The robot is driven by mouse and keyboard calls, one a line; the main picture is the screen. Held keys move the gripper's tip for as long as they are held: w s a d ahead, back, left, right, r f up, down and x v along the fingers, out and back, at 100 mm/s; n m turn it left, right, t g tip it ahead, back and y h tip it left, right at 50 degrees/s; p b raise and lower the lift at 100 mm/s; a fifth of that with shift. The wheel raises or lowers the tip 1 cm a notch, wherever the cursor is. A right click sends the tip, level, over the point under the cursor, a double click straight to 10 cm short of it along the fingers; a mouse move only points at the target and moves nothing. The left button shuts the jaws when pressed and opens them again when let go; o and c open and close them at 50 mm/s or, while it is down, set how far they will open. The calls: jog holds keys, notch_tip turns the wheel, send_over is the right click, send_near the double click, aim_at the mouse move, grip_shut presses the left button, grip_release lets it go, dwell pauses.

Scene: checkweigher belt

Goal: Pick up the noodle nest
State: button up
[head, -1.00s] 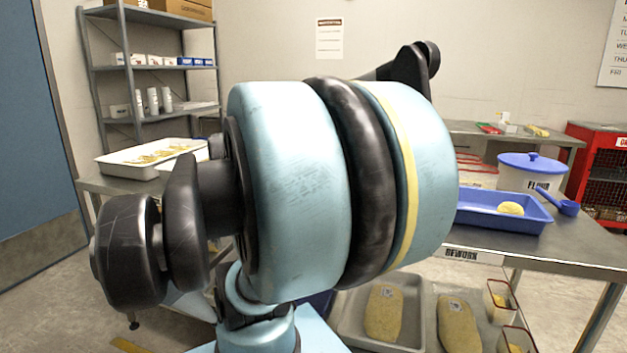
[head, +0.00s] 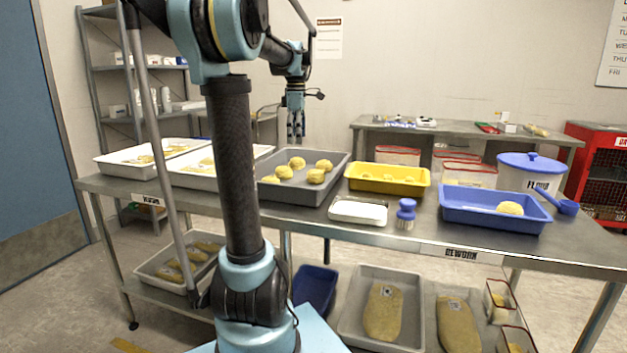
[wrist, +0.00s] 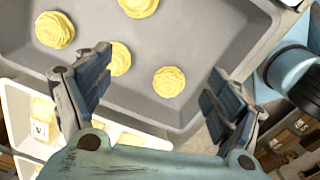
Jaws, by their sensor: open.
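Several round yellow noodle nests (head: 297,163) lie in a grey tray (head: 345,165) on the steel table. In the wrist view, one noodle nest (wrist: 169,82) lies between the open fingers in the picture, and others (wrist: 54,30) lie beyond in the same grey tray (wrist: 215,45). A single yellow nest (head: 509,208) lies in the blue tray (head: 470,221) on the right. My gripper (head: 296,135) is open and empty, pointing down above the back of the grey tray. It also shows in the wrist view (wrist: 158,78), its fingers apart from the nests.
White trays (head: 260,151) stand left of the grey tray. A flour bin (head: 530,172) and blue scoop (head: 567,207) are at the right end. My arm hides part of the table.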

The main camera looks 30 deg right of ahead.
jog(key=r+n, duration=0.1)
jog(key=n, duration=0.1)
send_over(316, 170)
jog(key=f, duration=1.1)
jog(key=shift+s+a+f, duration=0.1)
jog(key=shift+s+f, duration=0.15)
jog(key=shift+f, duration=0.1)
jog(key=shift+w+d+f, duration=0.1)
jog(key=shift+w+f, duration=0.05)
jog(key=shift+f, duration=1.15)
jog(key=shift+w+d+f, duration=0.1)
jog(key=shift+f, duration=1.2)
jog(key=c, duration=1.2)
